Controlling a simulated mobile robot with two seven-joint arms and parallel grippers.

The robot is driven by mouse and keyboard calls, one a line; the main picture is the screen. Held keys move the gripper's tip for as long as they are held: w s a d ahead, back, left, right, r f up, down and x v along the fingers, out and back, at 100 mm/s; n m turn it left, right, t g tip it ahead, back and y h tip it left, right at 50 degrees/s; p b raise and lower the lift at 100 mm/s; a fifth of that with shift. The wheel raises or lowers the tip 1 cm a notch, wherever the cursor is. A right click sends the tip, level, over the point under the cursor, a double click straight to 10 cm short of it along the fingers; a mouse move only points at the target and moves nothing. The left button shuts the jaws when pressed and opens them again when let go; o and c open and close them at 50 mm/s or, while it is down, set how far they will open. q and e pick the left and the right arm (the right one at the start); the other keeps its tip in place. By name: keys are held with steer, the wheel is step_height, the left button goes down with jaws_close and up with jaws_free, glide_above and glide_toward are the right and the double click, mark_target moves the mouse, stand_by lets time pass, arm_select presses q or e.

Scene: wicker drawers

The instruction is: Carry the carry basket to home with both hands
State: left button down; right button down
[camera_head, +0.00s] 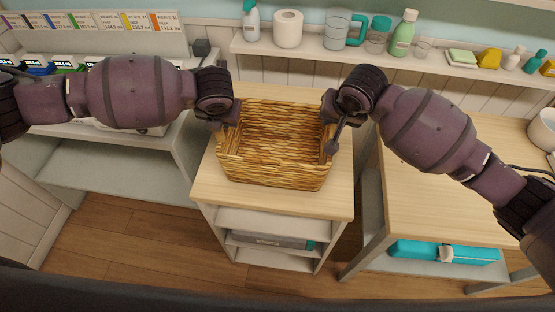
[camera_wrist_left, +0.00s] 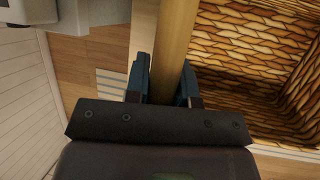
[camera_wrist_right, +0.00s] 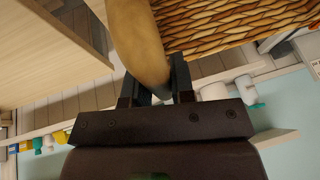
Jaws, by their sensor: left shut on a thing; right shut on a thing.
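The carry basket (camera_head: 272,170) is woven tan wicker and looks empty inside. It is upright on, or just above, a small wooden-topped cabinet (camera_head: 335,201); I cannot tell if it touches. My left gripper (camera_head: 226,122) is at its left side and my right gripper (camera_head: 332,140) at its right side. In the left wrist view, my left gripper (camera_wrist_left: 165,85) is shut on a smooth tan handle (camera_wrist_left: 174,35), with the wicker (camera_wrist_left: 245,45) beside it. In the right wrist view, my right gripper (camera_wrist_right: 160,85) is shut on the other curved handle (camera_wrist_right: 136,38). The fingertips are partly hidden.
A wall shelf (camera_head: 330,54) behind holds bottles, cups and a paper roll (camera_head: 288,28). A desk (camera_head: 430,190) stands at the right, with a teal case (camera_head: 420,251) below it. A grey shelf unit (camera_head: 110,180) stands at the left. Wooden floor shows in front.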

arm_select(q)
steer(key=shift+a+f, duration=0.1)
steer(key=shift+f, duration=0.35)
arm_select(e)
steer(key=shift+d+f, duration=0.1)
steer(key=shift+f, duration=0.35)
arm_select(q)
steer(key=c, duration=1)
jaws_free()
arm_select(e)
steer(key=c, duration=1)
jaws_free()
arm_select(q)
steer(key=shift+o, duration=0.2)
arm_select(e)
steer(key=shift+o, duration=0.2)
arm_select(q)
steer(key=shift+r, duration=0.1)
arm_select(e)
steer(key=shift+r, duration=0.1)
arm_select(q)
steer(key=v, duration=1.2)
arm_select(e)
steer(key=v, duration=1.2)
arm_select(q)
steer(key=shift+s, duration=0.15)
arm_select(e)
steer(key=shift+s, duration=0.1)
